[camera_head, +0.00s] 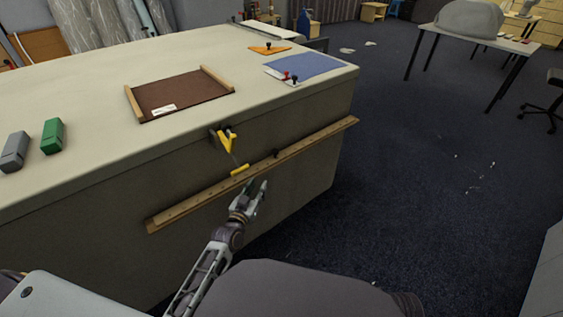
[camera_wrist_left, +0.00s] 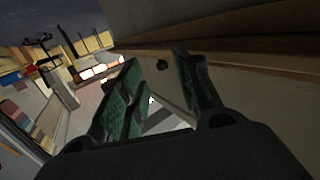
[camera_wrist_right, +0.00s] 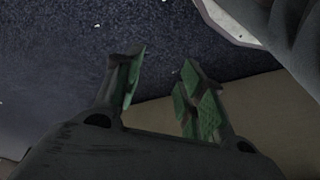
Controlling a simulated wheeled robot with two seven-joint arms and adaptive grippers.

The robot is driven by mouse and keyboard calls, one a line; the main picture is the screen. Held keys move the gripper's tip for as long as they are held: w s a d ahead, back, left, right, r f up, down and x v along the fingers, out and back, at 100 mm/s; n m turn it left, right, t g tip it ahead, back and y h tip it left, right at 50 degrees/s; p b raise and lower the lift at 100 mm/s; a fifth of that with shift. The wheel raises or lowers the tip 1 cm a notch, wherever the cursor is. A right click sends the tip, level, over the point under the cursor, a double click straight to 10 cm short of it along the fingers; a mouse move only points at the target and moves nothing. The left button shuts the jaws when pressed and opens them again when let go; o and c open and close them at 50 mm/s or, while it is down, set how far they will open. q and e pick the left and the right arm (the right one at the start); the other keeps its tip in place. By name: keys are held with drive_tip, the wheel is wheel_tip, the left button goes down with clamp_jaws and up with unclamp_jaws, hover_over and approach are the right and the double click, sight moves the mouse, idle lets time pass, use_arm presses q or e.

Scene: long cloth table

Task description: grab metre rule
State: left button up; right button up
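The metre rule (camera_head: 205,197) is a long, thin wooden strip lying slantwise along the table's front side, its right end higher in the head view. A yellow piece (camera_head: 240,169) sits at its upper edge. My left gripper (camera_head: 257,189) is just below the rule's middle, fingers apart and pointing up towards it; whether it touches is unclear. In the left wrist view, its green-padded fingers (camera_wrist_left: 158,88) are open with nothing clearly between them. A brown strip, apparently the rule (camera_wrist_left: 260,68), runs beside them. My right gripper (camera_wrist_right: 158,88) shows only in its wrist view, open and empty.
The table (camera_head: 60,185) carries a brown board (camera_head: 180,95), a blue sheet (camera_head: 310,66), an orange triangle (camera_head: 268,50), a green block (camera_head: 52,136) and a grey block (camera_head: 14,152). A yellow-and-black hook (camera_head: 226,138) is on its front edge.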

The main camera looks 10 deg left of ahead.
sight(268, 164)
use_arm(q)
drive_tip(key=shift+w+d+r+t+b, duration=0.15)
drive_tip(key=shift+w+r, duration=0.05)
drive_tip(key=shift+r, duration=0.4)
drive_tip(key=shift+w+d+r+t+b, duration=0.1)
drive_tip(key=shift+w+r+t, duration=0.1)
drive_tip(key=shift+r, duration=0.4)
drive_tip(key=shift+w+d+r+t+b, duration=0.15)
drive_tip(key=shift+w+r, duration=0.05)
drive_tip(key=shift+r, duration=0.4)
use_arm(e)
drive_tip(key=shift+w+d+r, duration=0.1)
drive_tip(key=shift+d+r, duration=0.1)
drive_tip(key=shift+r, duration=0.4)
drive_tip(key=shift+d+r, duration=0.15)
drive_tip(key=shift+r, duration=0.45)
use_arm(q)
drive_tip(key=shift+w, duration=0.1)
